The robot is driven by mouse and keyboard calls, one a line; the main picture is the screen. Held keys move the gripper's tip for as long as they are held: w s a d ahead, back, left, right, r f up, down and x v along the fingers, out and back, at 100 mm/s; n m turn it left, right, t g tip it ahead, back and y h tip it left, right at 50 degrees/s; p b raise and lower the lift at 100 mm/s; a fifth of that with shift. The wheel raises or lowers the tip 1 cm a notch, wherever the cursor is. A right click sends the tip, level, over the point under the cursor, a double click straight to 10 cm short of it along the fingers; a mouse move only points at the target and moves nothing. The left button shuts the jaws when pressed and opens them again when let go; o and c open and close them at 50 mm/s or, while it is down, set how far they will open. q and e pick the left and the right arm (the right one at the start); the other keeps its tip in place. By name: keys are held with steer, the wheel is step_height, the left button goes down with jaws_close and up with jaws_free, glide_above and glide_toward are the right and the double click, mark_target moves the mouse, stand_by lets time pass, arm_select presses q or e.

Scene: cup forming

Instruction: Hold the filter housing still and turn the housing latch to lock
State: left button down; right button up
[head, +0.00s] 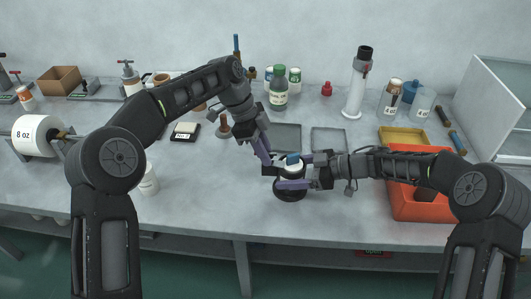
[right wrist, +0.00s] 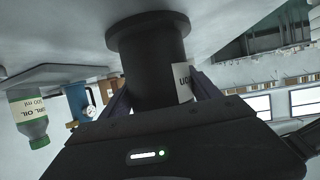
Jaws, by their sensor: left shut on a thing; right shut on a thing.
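The filter housing (head: 291,194) is a dark, round body with a wide base and a pale top, upright near the table's front edge. In the right wrist view it appears upside down as a dark cylinder (right wrist: 152,62) with a white label. My right gripper (head: 297,185) is shut on the housing from the right, with purple fingers on either side of it. My left gripper (head: 275,165) reaches down from the upper left and is shut at the latch. Its fingers partly hide the contact, and the latch's exact angle is unclear.
Two flat grey trays (head: 328,139) lie behind the housing. A green-capped bottle (head: 279,90) and a tall white cylinder (head: 357,88) stand farther back. An orange bin (head: 408,207) is under my right arm.

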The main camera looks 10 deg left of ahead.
arm_select(q)
steer(key=shift+a, duration=0.1)
steer(key=c, duration=1.5)
jaws_free()
